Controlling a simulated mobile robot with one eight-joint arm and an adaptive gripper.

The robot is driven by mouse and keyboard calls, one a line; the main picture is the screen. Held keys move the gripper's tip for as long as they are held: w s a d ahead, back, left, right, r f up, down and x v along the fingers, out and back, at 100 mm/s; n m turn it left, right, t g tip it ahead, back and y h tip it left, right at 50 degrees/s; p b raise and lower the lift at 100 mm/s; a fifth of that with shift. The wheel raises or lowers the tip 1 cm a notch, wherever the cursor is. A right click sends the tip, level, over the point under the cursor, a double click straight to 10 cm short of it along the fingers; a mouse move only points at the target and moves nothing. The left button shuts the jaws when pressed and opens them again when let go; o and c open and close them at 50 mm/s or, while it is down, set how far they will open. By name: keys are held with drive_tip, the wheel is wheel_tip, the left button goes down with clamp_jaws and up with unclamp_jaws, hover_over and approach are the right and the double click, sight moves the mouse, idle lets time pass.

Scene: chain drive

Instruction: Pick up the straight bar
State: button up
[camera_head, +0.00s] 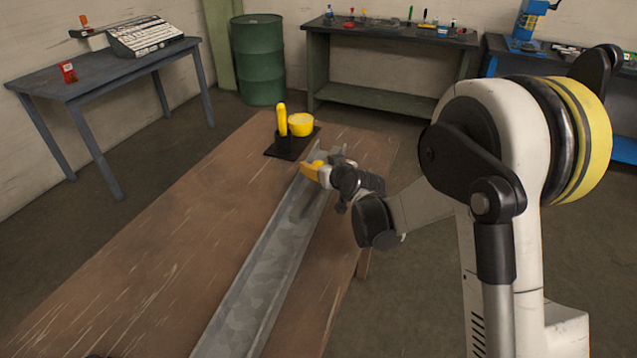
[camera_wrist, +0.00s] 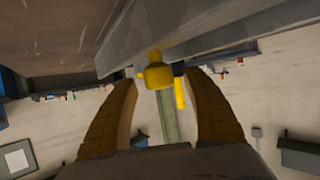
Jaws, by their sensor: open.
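A yellow upright bar (camera_head: 282,118) with a rounded top, which looks like the straight bar, stands on a black plate (camera_head: 285,150) at the far end of the wooden table. A short, wide yellow round part (camera_head: 301,124) stands just to its right on the same plate. My gripper (camera_head: 313,171) is open and nearer than the plate, over the far part of a grey metal channel. In the wrist view, the yellow bar (camera_wrist: 181,93) and the round part (camera_wrist: 157,76) show between my spread fingers, some distance off. Nothing is visibly held.
The long grey metal channel (camera_head: 262,275) runs along the wooden table (camera_head: 150,250). The table's left side is clear. A green barrel (camera_head: 258,60) and a bench with small items (camera_head: 390,32) stand behind. A grey side table (camera_head: 110,72) stands at left.

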drive_tip(key=shift+r, duration=0.15)
clamp_jaws()
